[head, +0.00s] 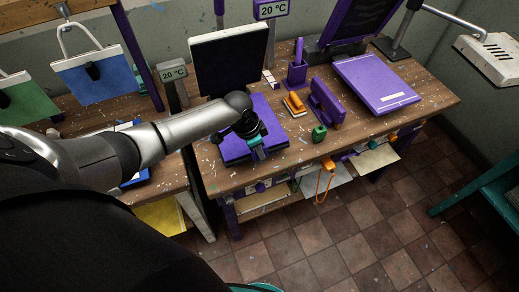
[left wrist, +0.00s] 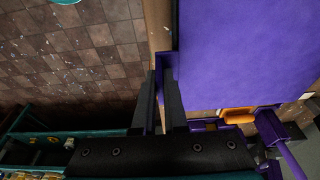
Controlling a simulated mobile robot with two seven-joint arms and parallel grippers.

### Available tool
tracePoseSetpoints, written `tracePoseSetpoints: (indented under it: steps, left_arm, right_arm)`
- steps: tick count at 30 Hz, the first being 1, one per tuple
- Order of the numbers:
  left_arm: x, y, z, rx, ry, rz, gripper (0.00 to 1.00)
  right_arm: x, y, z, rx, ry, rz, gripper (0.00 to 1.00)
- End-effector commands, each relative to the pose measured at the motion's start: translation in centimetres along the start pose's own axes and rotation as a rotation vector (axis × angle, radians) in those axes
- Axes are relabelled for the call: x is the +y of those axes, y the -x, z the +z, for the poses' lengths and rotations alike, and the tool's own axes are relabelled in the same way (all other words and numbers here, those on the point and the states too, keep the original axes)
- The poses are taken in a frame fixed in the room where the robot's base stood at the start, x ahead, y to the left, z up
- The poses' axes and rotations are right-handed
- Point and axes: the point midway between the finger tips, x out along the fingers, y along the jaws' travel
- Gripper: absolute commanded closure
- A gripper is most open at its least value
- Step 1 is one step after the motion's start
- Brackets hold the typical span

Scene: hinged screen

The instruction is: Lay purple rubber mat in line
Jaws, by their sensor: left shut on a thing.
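The purple rubber mat (head: 234,149) lies on the wooden worktable, in front of a dark upright screen (head: 229,62). In the left wrist view the mat (left wrist: 245,50) fills the upper right as a flat purple sheet. My left gripper (head: 257,150) is at the mat's front edge, with my arm reaching in from the left and covering part of the mat. In the left wrist view its fingers (left wrist: 164,82) are closed on the mat's edge, beside the table's front edge. My right gripper is not in view.
Right of the mat stand an orange-topped block (head: 294,104), a green item (head: 319,133), a purple stapler-like tool (head: 326,103) and a purple flat case (head: 376,83). An orange loop (head: 325,181) hangs at the table front. Tiled floor lies open in front.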

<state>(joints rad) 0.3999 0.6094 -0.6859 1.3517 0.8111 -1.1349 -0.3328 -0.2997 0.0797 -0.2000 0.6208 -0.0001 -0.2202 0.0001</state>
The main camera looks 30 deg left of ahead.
Motion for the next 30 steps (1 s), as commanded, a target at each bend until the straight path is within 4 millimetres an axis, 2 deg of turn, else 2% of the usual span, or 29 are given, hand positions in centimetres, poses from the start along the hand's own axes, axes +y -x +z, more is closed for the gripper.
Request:
tracePoseSetpoints:
  steps: [4,30]
  left_arm:
    - [0.0,0.1,-0.1,0.001,0.000,-0.001,1.00]
    - [0.0,-0.9,0.1,0.002,-0.001,-0.001,1.00]
  right_arm:
    - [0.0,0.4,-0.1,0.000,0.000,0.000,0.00]
    - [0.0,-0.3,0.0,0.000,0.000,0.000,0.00]
